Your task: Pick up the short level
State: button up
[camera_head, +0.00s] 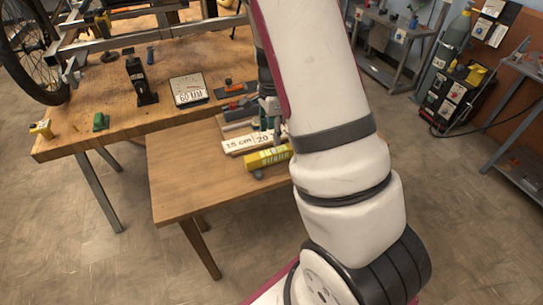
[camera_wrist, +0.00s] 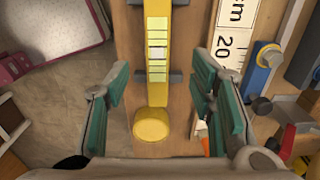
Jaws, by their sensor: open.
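A yellow bar (camera_head: 266,158) with pale and dark markings, which looks like the short level, is on the low wooden table. In the wrist view the yellow bar (camera_wrist: 157,42) runs from the top edge toward the middle, with a rounded yellow end nearest me. Dark grey pieces show at both sides of it. My gripper (camera_wrist: 165,98) is open, its green-padded fingers to the left and right of the bar's near end. I see no contact. In the head view my arm hides part of the bar and much of the gripper.
A white plate marked 15 cm and 20 (camera_head: 238,145) lies close beside the bar. Loose tools crowd the right of the wrist view. The low table's left part is clear.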

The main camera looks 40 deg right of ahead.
aim_at(273, 151)
jog(key=f, duration=0.8)
jog(key=shift+s+d+f, duration=0.15)
jog(key=shift+s+f, duration=0.05)
jog(key=shift+f, duration=0.2)
grip_shut()
